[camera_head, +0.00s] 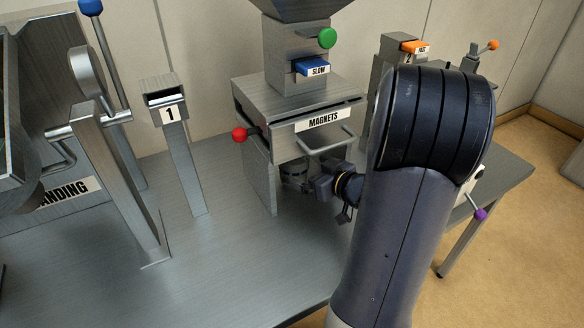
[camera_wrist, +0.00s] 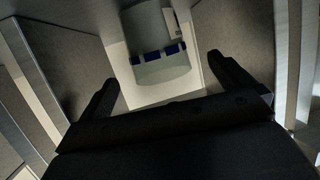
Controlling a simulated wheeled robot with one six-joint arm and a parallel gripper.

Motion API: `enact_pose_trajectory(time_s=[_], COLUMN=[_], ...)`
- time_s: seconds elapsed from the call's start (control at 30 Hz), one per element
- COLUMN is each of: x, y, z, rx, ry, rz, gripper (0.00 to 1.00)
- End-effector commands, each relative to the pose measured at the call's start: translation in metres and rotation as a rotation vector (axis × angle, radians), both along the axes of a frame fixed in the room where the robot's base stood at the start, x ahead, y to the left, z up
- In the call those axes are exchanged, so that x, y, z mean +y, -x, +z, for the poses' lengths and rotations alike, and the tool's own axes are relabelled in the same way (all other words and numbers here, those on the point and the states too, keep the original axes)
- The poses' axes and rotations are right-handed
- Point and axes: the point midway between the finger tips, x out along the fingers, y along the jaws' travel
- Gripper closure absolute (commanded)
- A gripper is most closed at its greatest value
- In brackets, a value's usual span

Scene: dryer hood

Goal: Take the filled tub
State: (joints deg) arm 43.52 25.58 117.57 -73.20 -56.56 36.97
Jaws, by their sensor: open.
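The tub (camera_wrist: 163,68) shows in the wrist view as a pale rounded container with a blue band and a white label. It stands beyond the fingertips, roughly between their lines. I cannot see its contents. In the head view it is mostly hidden; a small part of a container (camera_head: 292,172) shows under the magnets box. My gripper (camera_wrist: 163,76) is open, its two dark fingers apart with nothing between them. In the head view my gripper (camera_head: 322,186) reaches in under the front of the magnets box, close to that container.
The magnets box (camera_head: 285,130) with its front handle (camera_head: 325,142) overhangs my gripper. Its side wall (camera_head: 260,180) stands on the left. A red knob (camera_head: 239,135) and post 1 (camera_head: 185,150) stand further left. The steel table (camera_head: 240,270) is clear in front.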

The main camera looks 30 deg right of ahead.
Motion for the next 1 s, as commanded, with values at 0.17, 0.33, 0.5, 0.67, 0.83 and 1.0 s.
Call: enact_pose_trajectory(time_s=[0.17, 0.33, 0.5, 0.67, 0.83, 1.0], x=[0.004, 0.007, 0.011, 0.013, 0.013, 0.013], y=[-0.018, -0.031, -0.057, -0.069, -0.07, -0.07], z=[-0.006, -0.009, -0.015, -0.018, -0.017, -0.017], rx=[-0.001, -0.001, 0.0, 0.0, 0.0, 0.0], ry=[-0.001, 0.001, 0.0, 0.0, 0.0, 0.0], rz=[0.001, 0.003, 0.002, 0.0, -0.001, -0.001], gripper=[0.0, 0.0, 0.0, 0.0, 0.0, 0.09])
